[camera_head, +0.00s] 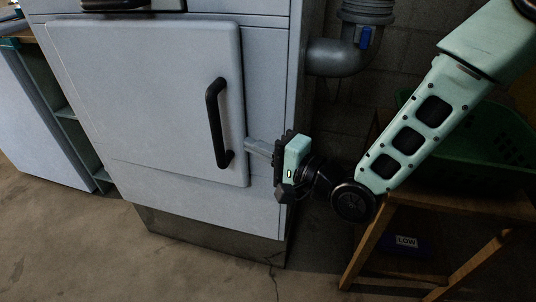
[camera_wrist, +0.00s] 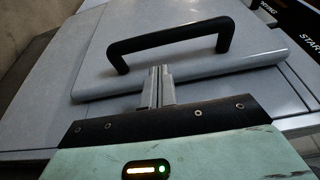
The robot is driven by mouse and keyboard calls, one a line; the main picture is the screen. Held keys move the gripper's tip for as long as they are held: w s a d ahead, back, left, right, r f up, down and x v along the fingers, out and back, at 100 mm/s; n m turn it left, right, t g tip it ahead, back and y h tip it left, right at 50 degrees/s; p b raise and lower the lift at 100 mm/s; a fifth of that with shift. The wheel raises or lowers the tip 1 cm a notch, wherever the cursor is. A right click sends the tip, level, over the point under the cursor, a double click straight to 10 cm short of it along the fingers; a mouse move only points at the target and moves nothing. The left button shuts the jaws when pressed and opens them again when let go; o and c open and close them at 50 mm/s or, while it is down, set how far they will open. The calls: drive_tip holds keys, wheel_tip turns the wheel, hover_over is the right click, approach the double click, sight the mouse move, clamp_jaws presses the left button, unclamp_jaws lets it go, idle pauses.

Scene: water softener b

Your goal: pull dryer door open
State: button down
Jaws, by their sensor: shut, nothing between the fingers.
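The dryer door (camera_head: 140,90) is a pale grey panel on the front of the dryer (camera_head: 265,110). It looks closed or nearly closed; a small gap at its right edge cannot be ruled out. A black upright bar handle (camera_head: 214,123) sits near its right edge. My gripper (camera_head: 250,146) is shut and empty, with its fingertips at the door's right edge, right of the handle's lower end. In the wrist view the shut fingers (camera_wrist: 158,72) point at the door's edge (camera_wrist: 200,78), below the black handle (camera_wrist: 170,38). Whether the fingertips touch the door is unclear.
A wooden stand (camera_head: 395,205) with a green basket (camera_head: 460,150) is at the right, close to my arm. A grey pipe (camera_head: 335,57) runs behind the dryer. A shelf unit (camera_head: 50,100) is at the left. Bare concrete floor (camera_head: 90,245) lies in front.

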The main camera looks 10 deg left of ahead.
sight(238, 139)
drive_tip(key=x, duration=0.4)
drive_tip(key=shift+w+a, duration=0.2)
drive_tip(key=shift+a, duration=0.2)
drive_tip(key=shift+s, duration=0.15)
